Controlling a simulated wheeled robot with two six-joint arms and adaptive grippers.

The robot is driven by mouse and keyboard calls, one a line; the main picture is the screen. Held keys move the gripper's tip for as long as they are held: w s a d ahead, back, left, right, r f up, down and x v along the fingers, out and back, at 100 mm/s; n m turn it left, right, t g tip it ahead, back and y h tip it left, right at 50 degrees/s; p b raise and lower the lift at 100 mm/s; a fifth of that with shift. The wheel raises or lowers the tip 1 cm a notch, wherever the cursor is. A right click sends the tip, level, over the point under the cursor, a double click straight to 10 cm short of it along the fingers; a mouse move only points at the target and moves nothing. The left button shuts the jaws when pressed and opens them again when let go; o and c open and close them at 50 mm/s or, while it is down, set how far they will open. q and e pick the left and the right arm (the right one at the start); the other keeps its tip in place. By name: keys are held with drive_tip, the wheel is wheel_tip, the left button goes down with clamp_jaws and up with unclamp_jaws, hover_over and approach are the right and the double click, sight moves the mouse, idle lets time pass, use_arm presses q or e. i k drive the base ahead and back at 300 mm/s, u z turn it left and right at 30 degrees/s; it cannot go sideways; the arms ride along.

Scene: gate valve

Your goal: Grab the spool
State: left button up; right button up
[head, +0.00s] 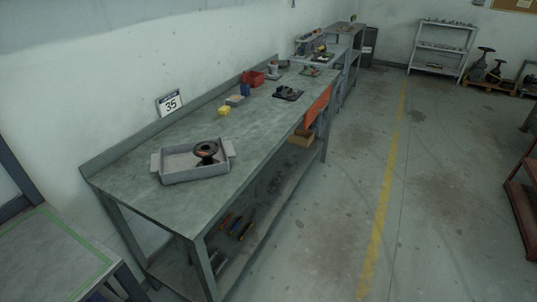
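A grey open tray (184,176) with raised handles at its ends stands on the near part of the long workbench (128,185). In it, toward its right side, sits a dark round piece (206,149) with a wheel-like top and some reddish-brown below. It may be the spool or a valve with a handwheel; it is too small to tell. Neither of my grippers shows in the head view.
Farther along the bench are a yellow block (224,111), a red bin (253,78) and a dark pad (287,93) with small parts. A lower shelf holds tools. The floor right of the bench, around the yellow line (384,190), is clear. A red frame (520,205) stands at the right edge.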

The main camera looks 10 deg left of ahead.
sight(205, 150)
drive_tip(key=z, duration=0.85)
drive_tip(key=i, duration=3.6)
drive_tip(key=u, duration=3.15)
